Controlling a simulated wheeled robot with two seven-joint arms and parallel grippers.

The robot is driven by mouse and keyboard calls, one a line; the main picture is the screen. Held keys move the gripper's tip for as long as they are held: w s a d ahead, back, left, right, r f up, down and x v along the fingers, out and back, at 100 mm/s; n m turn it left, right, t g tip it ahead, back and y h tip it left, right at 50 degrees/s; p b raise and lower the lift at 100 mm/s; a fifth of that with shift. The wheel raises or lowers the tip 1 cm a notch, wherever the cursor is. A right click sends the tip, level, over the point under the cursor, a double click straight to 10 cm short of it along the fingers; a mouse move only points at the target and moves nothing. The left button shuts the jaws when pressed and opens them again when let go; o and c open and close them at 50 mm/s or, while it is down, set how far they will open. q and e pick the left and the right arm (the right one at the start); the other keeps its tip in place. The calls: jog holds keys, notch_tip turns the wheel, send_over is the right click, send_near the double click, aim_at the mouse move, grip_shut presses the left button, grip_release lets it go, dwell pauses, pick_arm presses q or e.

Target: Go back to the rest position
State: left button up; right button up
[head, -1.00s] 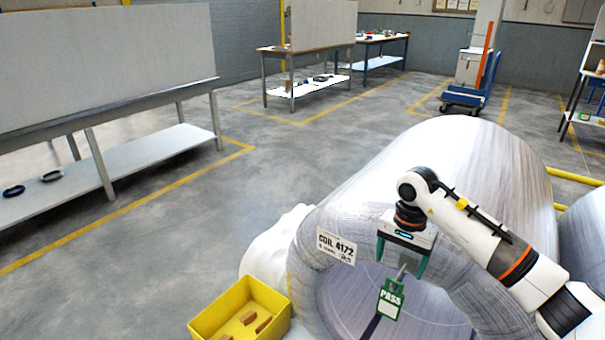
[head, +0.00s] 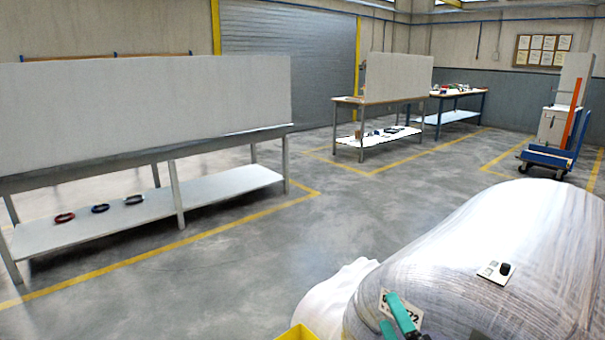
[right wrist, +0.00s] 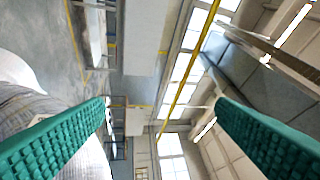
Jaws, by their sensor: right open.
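My right gripper (head: 398,318) shows only as teal fingers at the bottom edge of the head view, in front of the coil's label (head: 385,303), which it partly covers. In the right wrist view its two ribbed teal fingers (right wrist: 162,108) stand wide apart with nothing between them. The wrapped coil (head: 510,240) lies at the lower right of the head view; its open end is mostly out of frame. My left gripper is not in view.
A small card with a black knob (head: 496,271) sits on top of the coil. A yellow bin (head: 297,333) shows at the bottom edge beside white wrap (head: 335,300). A long bench (head: 215,190) stands left, a blue trolley (head: 548,157) far right. The floor between is clear.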

jog(key=s+d+f+m+g+h, duration=0.3)
jog(key=s+f+m+g, duration=0.1)
jog(key=f+m, duration=0.3)
jog(key=s+d+f+m+g+h, duration=0.3)
jog(key=s+f+m+g, duration=0.15)
jog(key=f+m, duration=0.25)
jog(key=s+a+f+m+g+y, duration=0.1)
jog(key=s+f+m+g, duration=0.25)
jog(key=s, duration=0.55)
jog(key=s+f+m+g+y, duration=0.1)
jog(key=s+f+m+g, duration=0.3)
jog(key=s, duration=0.4)
notch_tip(320, 180, down, 25)
jog(key=s+n+g+p, duration=0.2)
jog(key=p, duration=0.1)
jog(key=s+d+f+g+p, duration=0.1)
jog(key=s+d+f+p, duration=0.1)
jog(key=s+f, duration=1)
jog(key=s, duration=0.4)
jog(key=shift+d+h+p, duration=0.3)
jog(key=shift+d, duration=0.05)
jog(key=shift+f, duration=0.1)
